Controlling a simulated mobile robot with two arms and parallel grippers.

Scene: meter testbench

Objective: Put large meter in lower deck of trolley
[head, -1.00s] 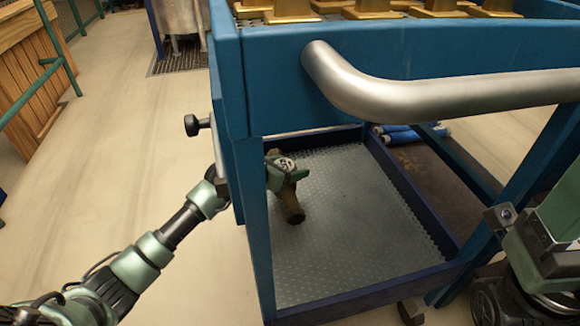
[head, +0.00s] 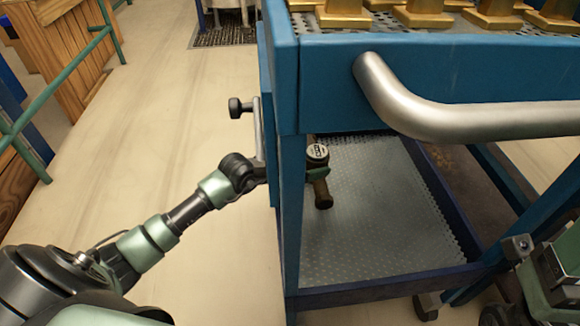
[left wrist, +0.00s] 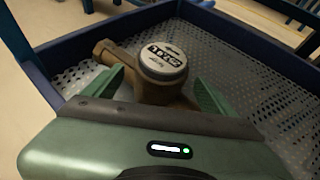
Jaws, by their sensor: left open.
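The large meter (head: 321,190) has a brass body and a round white-faced dial. It is at the lower deck (head: 365,240) of the blue trolley, near its left side, and appears to rest on the perforated plate. In the left wrist view the meter (left wrist: 160,82) is between the green fingers of my left gripper (left wrist: 157,84). The fingers are open, with gaps beside the meter. In the head view the trolley's corner post partly hides this gripper (head: 316,172). Part of my right arm shows at lower right; its jaw state is unclear.
The trolley's upper deck (head: 420,45) holds several brass pieces, and a metal handle (head: 450,115) juts out in front. The corner post (head: 291,215) stands close to my left arm. The lower deck is bare to the meter's right. Open floor lies left.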

